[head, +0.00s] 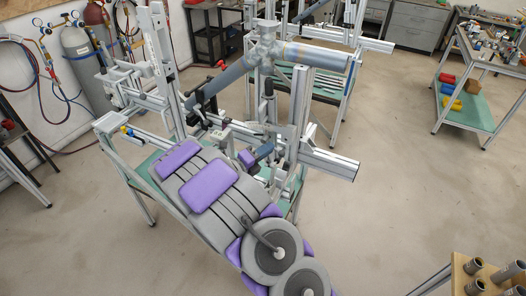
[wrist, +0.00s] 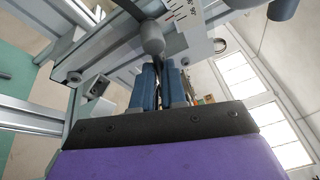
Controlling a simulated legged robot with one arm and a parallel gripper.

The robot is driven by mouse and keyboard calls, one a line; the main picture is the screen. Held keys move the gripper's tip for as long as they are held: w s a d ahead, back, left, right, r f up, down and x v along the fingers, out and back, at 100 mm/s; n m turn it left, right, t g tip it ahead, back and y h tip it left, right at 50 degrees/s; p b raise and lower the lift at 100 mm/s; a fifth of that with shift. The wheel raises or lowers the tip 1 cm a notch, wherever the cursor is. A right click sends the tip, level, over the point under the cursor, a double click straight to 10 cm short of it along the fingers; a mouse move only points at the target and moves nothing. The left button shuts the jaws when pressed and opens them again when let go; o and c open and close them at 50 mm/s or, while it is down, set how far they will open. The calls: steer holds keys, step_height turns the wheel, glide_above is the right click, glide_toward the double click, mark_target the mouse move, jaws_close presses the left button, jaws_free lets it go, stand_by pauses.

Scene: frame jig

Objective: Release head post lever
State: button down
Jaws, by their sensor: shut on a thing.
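My gripper (head: 266,150) is at the upright post of the frame jig (head: 298,115), low on its near side. In the wrist view its two blue-grey fingers (wrist: 162,72) reach away from the purple and black wrist and are closed on a narrow dark part, which I take to be the head post lever. A grey rounded knob (wrist: 152,38) shows just beyond the fingertips. The fingers hide most of the held part, so its angle cannot be told. A white scale plate (wrist: 187,18) with dark marks is close beside the knob.
Gas cylinders (head: 78,62) stand at the left wall. A workbench with coloured bins (head: 447,78) is at the right. The floor between is clear.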

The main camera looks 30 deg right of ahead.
steer(key=shift+s+d+p, duration=0.15)
steer(key=shift+d+p, duration=0.1)
steer(key=shift+p, duration=0.5)
steer(key=shift+r+n+p, duration=0.2)
steer(key=shift+n+p, duration=0.2)
steer(key=shift+p, duration=0.75)
steer(key=n+p, duration=0.1)
steer(key=p, duration=0.3)
steer(key=shift+s+d+r+h, duration=0.1)
steer(key=shift+r+h, duration=0.05)
steer(key=shift+h, duration=0.15)
steer(key=shift+s+d+r+n+h+p, duration=0.1)
steer(key=shift+n+h+p, duration=0.2)
steer(key=shift+n+p, duration=0.75)
steer(key=shift+r+n+t+p, duration=0.1)
steer(key=shift+n+t+p, duration=0.35)
steer(key=shift+p, duration=0.35)
steer(key=n, duration=0.2)
steer(key=n+t, duration=0.1)
steer(key=n, duration=0.1)
steer(key=shift+r+t+h, duration=0.25)
steer(key=shift+r+h, duration=0.15)
steer(key=shift+w+a+r+n+t, duration=0.15)
steer(key=shift+w+a+n+t, duration=0.1)
steer(key=shift+n, duration=0.4)
steer(key=shift+w+a+r+n+t, duration=0.15)
steer(key=shift+n+t, duration=0.1)
steer(key=shift+n, duration=0.4)
steer(key=shift+r, duration=0.1)
